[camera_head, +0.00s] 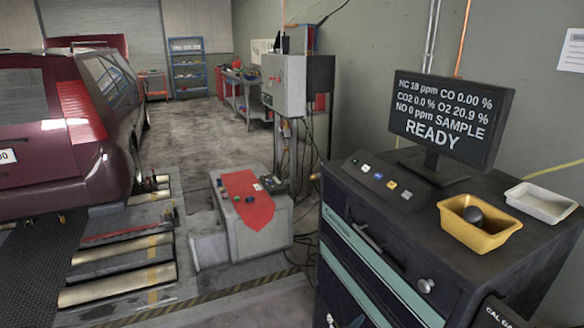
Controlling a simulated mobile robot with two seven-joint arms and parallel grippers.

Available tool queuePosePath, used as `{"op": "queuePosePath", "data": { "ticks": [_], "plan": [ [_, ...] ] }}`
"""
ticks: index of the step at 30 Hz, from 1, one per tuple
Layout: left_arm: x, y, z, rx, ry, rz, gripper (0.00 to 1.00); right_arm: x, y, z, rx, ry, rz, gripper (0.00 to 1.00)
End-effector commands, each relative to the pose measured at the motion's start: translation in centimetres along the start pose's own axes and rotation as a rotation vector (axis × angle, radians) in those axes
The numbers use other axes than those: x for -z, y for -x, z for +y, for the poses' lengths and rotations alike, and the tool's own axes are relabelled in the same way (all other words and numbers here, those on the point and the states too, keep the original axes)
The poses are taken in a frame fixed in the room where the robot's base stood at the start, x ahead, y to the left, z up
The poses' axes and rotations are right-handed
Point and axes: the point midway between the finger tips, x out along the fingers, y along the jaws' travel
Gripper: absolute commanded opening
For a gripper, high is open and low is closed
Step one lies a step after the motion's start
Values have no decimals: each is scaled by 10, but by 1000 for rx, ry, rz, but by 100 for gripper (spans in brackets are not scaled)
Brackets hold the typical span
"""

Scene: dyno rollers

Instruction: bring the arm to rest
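Neither of my grippers shows in the head view, and no part of my arms can be made out. The dark analyser cabinet (395,255) stands at the right with its monitor (447,118) reading READY. A row of small buttons (378,176) is on the cabinet's top left.
A maroon car (50,120) stands at the left by the floor rollers (120,268). A grey box (262,235) with a red cloth (246,200) stands mid-floor, cables beside it. A control box (284,85) is behind. A dark cylinder marked CAL (500,312) is at bottom right.

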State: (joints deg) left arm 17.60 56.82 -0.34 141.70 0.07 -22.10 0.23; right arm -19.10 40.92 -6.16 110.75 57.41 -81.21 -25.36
Motion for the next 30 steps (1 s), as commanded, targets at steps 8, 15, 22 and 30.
{"op": "queuePosePath", "data": {
  "ticks": [8, 15, 22, 30],
  "plan": [
    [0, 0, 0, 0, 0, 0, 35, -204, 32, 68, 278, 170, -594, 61],
    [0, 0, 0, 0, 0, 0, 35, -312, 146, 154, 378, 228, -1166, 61],
    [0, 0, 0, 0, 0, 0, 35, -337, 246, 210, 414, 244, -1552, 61],
    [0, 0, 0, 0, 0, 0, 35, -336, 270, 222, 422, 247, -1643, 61]
  ]
}}
